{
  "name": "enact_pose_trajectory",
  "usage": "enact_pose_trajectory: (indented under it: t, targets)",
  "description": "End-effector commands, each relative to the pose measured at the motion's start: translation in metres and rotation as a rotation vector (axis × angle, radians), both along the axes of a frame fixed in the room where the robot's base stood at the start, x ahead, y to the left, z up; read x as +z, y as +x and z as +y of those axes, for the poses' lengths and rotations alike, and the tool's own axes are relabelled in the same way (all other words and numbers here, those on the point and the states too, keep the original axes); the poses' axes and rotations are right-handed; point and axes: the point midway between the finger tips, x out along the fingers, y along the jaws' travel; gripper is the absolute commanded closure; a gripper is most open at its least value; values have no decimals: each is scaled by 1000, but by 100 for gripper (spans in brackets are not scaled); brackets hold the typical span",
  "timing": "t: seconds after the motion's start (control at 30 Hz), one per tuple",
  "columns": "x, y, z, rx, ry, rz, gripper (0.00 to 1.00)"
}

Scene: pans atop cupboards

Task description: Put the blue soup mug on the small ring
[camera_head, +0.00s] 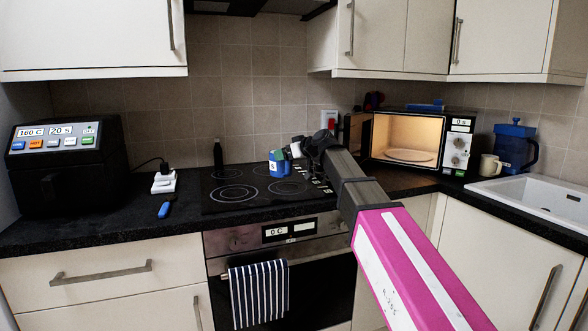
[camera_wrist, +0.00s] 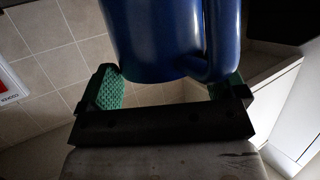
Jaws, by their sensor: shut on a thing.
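The blue soup mug (camera_head: 279,168) is at the hob's back right, in front of my gripper (camera_head: 291,150). In the wrist view the blue mug (camera_wrist: 155,40) fills the top middle, with its handle (camera_wrist: 222,40) on the right. My gripper (camera_wrist: 168,92) is shut on it, with green pads either side. The hob (camera_head: 214,206) has several rings. A smaller-looking ring (camera_head: 287,188) is at its front right, just below the mug in the picture; a larger ring (camera_head: 234,193) is at front left. I cannot tell whether the mug touches the hob.
A dark bottle (camera_head: 218,154) stands behind the hob. An air fryer (camera_head: 60,175) is at left. A striped towel (camera_head: 259,290) hangs on the oven.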

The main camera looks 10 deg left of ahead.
Motion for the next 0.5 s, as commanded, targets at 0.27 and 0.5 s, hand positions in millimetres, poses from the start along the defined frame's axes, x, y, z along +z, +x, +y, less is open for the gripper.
enact_pose_trajectory:
  t: [0.27,0.5]
  targets:
    - [-16,20,-19,0,1,0,74]
    - [-33,19,-20,0,2,1,74]
